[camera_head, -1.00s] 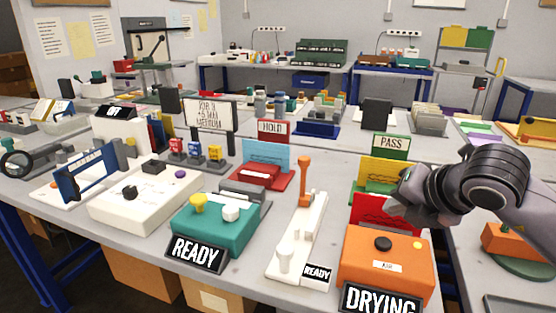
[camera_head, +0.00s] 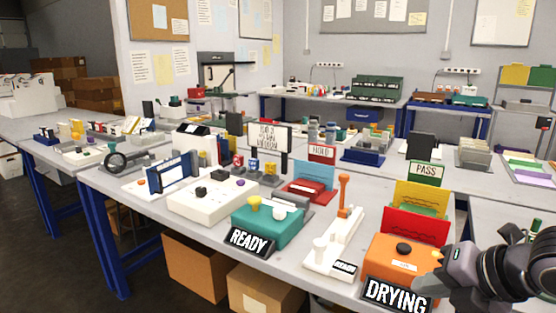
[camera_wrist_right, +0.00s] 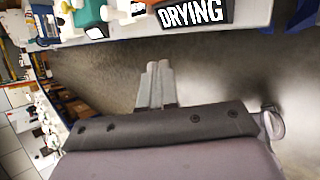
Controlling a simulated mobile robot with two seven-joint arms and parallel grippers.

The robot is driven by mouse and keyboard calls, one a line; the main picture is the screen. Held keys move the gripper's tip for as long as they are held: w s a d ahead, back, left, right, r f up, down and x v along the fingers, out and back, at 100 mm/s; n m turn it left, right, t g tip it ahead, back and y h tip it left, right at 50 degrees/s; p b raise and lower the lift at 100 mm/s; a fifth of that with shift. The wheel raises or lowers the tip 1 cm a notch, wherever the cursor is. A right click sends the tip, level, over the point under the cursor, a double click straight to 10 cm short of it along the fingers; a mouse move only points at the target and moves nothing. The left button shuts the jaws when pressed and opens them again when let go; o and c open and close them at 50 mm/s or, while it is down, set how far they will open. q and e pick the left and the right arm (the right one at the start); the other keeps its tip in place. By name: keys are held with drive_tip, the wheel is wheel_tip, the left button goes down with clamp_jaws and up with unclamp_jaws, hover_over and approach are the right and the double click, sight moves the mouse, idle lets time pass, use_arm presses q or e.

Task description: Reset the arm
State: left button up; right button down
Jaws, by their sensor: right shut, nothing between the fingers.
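My right gripper (camera_head: 424,288) is at the lower right of the head view, in front of the orange box, and holds nothing. In the right wrist view its two fingers (camera_wrist_right: 157,84) are together, with floor beyond the bench edge behind them. A white stand with an upright orange lever (camera_head: 343,196) is to its left on the bench. The orange box (camera_head: 392,263) has a black knob and a DRYING sign (camera_head: 397,294) in front. The DRYING sign also shows in the right wrist view (camera_wrist_right: 190,15). My left gripper is out of view.
A teal box (camera_head: 268,228) with a READY sign (camera_head: 249,242) and a white box (camera_head: 212,203) with knobs stand further left. A red holder (camera_head: 414,227) and a PASS sign (camera_head: 427,174) are behind the orange box. Open floor lies in front of the bench.

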drive_tip(key=s+a+r+g+y+p, duration=0.25)
drive_tip(key=s+a+y+p, duration=0.2)
drive_tip(key=a+y, duration=0.85)
drive_tip(key=d+f+m+t+h+p, duration=0.2)
drive_tip(key=d+f+m+t+h, duration=0.3)
drive_tip(key=m, duration=0.6)
drive_tip(key=d+f+m+t+h+p, duration=0.25)
drive_tip(key=f+m+t+h, duration=0.35)
drive_tip(key=m, duration=0.6)
use_arm(q)
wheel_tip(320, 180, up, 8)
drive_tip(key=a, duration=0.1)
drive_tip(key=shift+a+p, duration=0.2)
drive_tip(key=shift+p, duration=0.15)
use_arm(e)
drive_tip(key=s+d+f+m+g+h, duration=0.1)
drive_tip(key=s+f+m+g+h, duration=0.3)
drive_tip(key=s+f, duration=0.6)
wheel_tip(320, 180, down, 3)
drive_tip(key=shift+s+d+f+g, duration=0.1)
drive_tip(key=shift+s+d+g, duration=0.3)
drive_tip(key=shift+g, duration=0.45)
